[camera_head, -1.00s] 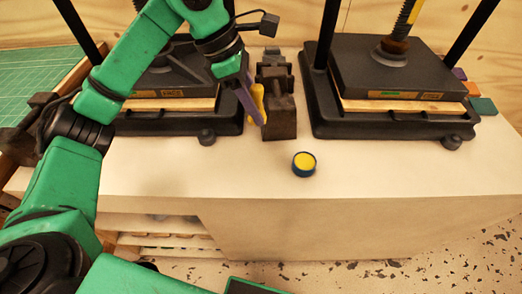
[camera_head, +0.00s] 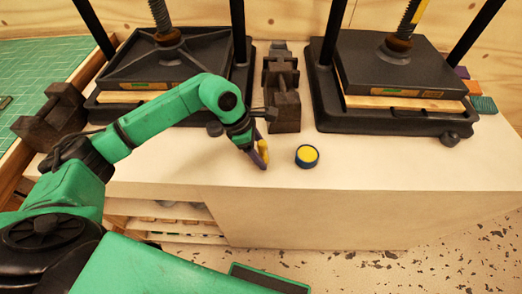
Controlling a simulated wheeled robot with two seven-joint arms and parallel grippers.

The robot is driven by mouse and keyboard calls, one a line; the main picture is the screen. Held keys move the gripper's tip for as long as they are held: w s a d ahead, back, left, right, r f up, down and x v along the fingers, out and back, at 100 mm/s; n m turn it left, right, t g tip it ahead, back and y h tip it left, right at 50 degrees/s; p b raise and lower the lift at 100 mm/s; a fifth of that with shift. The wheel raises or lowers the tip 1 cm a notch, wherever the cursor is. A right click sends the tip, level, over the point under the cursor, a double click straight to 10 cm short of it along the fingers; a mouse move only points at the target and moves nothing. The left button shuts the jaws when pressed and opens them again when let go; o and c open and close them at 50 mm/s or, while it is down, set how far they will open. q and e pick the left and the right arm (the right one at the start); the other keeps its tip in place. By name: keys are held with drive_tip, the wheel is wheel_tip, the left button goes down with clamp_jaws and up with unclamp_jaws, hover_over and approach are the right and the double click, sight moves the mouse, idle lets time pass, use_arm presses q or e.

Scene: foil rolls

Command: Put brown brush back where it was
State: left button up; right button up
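I cannot make out a brown brush anywhere in the head view. My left gripper (camera_head: 262,158) hangs low over the front part of the white bench top, fingers pointing down. Its purple and yellow finger parts show close together, seen from the side, so I cannot tell whether it is open or shut. Nothing clearly shows between the fingers. My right gripper is not in view.
A round blue tin with a yellow top (camera_head: 307,156) stands just right of the gripper. A dark brown block-like fixture (camera_head: 286,112) sits between the left press (camera_head: 165,65) and right press (camera_head: 395,65). The white bench top (camera_head: 390,165) is clear at front right.

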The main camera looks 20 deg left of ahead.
use_arm(q)
drive_tip(key=shift+r, duration=0.15)
drive_tip(key=shift+a+r, duration=0.2)
drive_tip(key=shift+r, duration=0.15)
drive_tip(key=b+v, duration=0.3)
drive_tip(key=v, duration=0.8)
drive_tip(key=shift+s+a+r, duration=0.1)
drive_tip(key=shift+s, duration=0.05)
